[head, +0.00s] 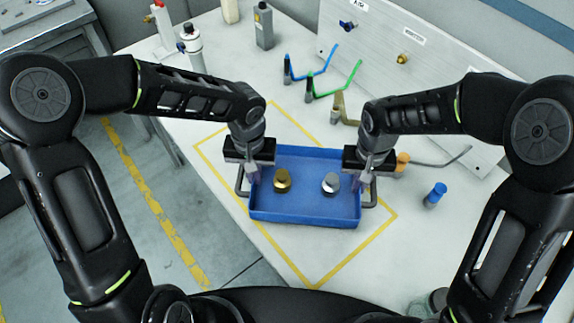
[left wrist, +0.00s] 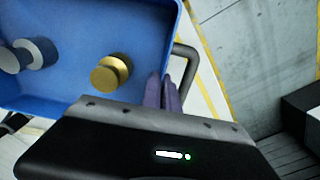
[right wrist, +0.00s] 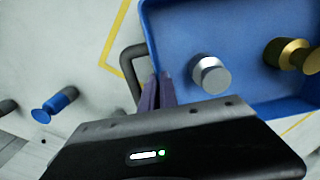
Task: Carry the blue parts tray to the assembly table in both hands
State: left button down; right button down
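The blue parts tray (head: 305,218) lies inside a yellow outline on the pale table, with a grey handle at each short side. A gold part (head: 282,180) and a silver part (head: 330,183) stand in it. My left gripper (head: 252,176) is at the tray's left side; in the left wrist view its fingers (left wrist: 161,90) are close together astride the rim, beside the handle (left wrist: 189,66). My right gripper (head: 368,176) is at the right side; its fingers (right wrist: 157,91) are likewise close together on the rim, beside the handle (right wrist: 127,68). The lower fingertips are hidden.
A blue-topped peg (head: 434,195) stands right of the tray. Blue and green hooked levers (head: 335,80) and a slanted panel (head: 440,85) are behind it. Bottles (head: 263,25) stand at the back. Floor with a yellow stripe (head: 150,205) is at the left.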

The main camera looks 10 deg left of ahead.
pick_arm(q)
jog(key=shift+w, duration=0.1)
pick_arm(e)
jog(key=shift+w, duration=0.1)
pick_arm(q)
jog(key=shift+r, duration=0.15)
pick_arm(e)
jog(key=shift+r, duration=0.15)
pick_arm(q)
jog(key=shift+r+p, duration=0.3)
jog(key=shift+p, duration=0.05)
pick_arm(e)
jog(key=shift+r, duration=0.3)
pick_arm(q)
jog(key=shift+f, duration=0.2)
pick_arm(e)
jog(key=shift+f, duration=0.25)
